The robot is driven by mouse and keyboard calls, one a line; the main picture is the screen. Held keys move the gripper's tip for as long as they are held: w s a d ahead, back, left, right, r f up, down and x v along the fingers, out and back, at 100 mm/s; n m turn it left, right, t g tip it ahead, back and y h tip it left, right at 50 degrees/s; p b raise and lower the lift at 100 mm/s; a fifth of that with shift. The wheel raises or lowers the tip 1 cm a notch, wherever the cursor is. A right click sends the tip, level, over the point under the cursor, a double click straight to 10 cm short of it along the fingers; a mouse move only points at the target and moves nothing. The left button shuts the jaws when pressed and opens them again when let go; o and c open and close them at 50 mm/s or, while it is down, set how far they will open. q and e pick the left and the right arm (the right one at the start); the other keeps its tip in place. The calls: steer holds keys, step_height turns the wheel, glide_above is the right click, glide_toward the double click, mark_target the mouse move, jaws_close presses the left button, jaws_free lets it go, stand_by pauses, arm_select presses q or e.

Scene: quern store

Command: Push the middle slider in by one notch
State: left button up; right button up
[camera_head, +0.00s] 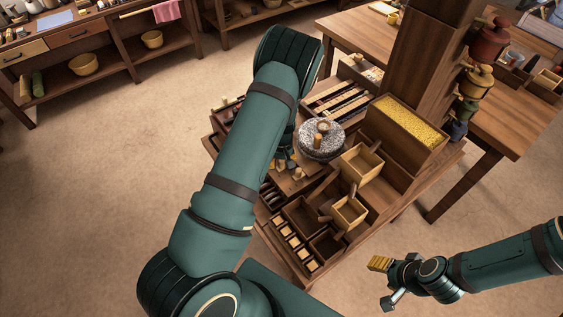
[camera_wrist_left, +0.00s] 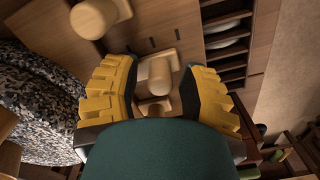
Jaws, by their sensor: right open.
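Light wooden sliders with round knobs sit on a brown wooden board. In the left wrist view one knob (camera_wrist_left: 157,76) lies between the finger pads of my left gripper (camera_wrist_left: 158,92). A second knob (camera_wrist_left: 95,18) is at the upper left. A third pale piece (camera_wrist_left: 153,107) shows lower down, partly hidden by my wrist. The pads stand apart on both sides of the central knob; contact is not clear. In the head view my left gripper (camera_head: 285,163) is low over the board, mostly behind my arm, beside a pale knob (camera_head: 298,174). My right gripper (camera_head: 386,282) is open and empty, off the table's front right.
A speckled round quern stone (camera_head: 321,142) stands close to my left gripper. Small wooden boxes (camera_head: 349,213), a tray of yellow grain (camera_head: 409,121) and a thick post (camera_head: 424,60) crowd the right. Dark slots (camera_wrist_left: 228,50) lie right of the board in the wrist view.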

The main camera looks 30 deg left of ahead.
arm_select(q)
jaws_close()
steer(key=shift+w+d, duration=0.3)
steer(key=shift+w, duration=0.4)
steer(key=shift+w+d, duration=0.3)
steer(key=shift+w, duration=0.4)
steer(key=shift+o, duration=1.9)
jaws_free()
steer(key=shift+w, duration=0.1)
steer(key=shift+r, duration=0.1)
step_height(320, 180, up, 12)
